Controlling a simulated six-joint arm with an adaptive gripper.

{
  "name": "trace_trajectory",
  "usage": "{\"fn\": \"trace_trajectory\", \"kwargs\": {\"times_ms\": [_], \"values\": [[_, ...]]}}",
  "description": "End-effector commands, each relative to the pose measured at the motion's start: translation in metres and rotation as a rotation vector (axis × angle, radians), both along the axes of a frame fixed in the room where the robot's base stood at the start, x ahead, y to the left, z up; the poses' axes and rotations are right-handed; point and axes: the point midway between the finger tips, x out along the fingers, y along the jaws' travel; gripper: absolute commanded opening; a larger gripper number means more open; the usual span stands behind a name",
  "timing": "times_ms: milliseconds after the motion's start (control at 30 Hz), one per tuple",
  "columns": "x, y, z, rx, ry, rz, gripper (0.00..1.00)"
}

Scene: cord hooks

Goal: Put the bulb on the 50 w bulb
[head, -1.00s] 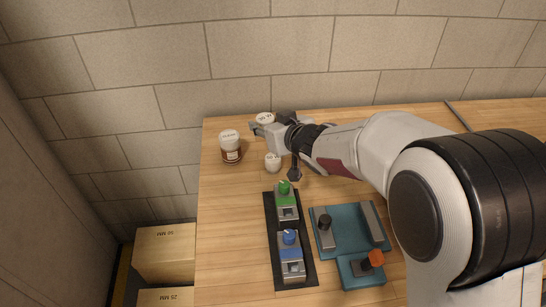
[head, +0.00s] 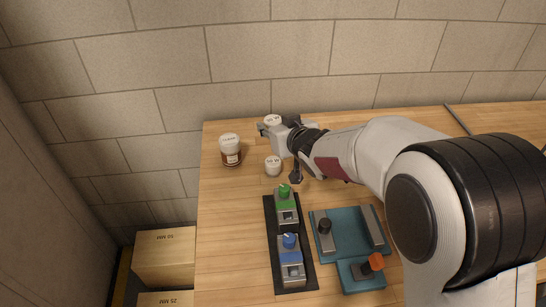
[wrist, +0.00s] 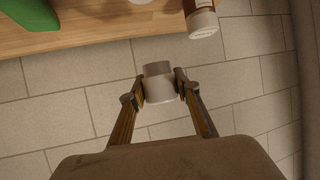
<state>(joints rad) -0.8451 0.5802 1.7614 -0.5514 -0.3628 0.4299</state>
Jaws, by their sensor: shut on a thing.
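My gripper (head: 272,129) is shut on a pale bulb (head: 273,119) near the back left of the table. In the wrist view my gripper's fingertips (wrist: 160,87) press on both sides of this grey-white bulb (wrist: 158,70). The 50 W bulb (head: 273,167), small and white with a labelled top, stands upright on the table, nearer than the held bulb in the head view. The two look apart. In the wrist view, only a sliver of a white thing (wrist: 140,2) shows at the top edge, probably the 50 W bulb.
A brown jar with a white lid (head: 230,148) stands left of the 50 W bulb. A black strip with green and blue blocks (head: 291,270) and a teal fixture (head: 348,235) lie in front. The stone wall (head: 270,60) is close behind; wooden boxes (head: 165,255) stand below left.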

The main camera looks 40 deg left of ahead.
Motion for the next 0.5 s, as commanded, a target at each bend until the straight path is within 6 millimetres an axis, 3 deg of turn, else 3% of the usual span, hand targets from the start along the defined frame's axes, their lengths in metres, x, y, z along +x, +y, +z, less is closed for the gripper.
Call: {"fn": "trace_trajectory", "kwargs": {"times_ms": [300,500], "values": [[0.0,0.0,-0.041,-0.002,0.004,0.0,0.09],[0.0,0.0,-0.056,0.0,0.001,0.0,0.09]]}}
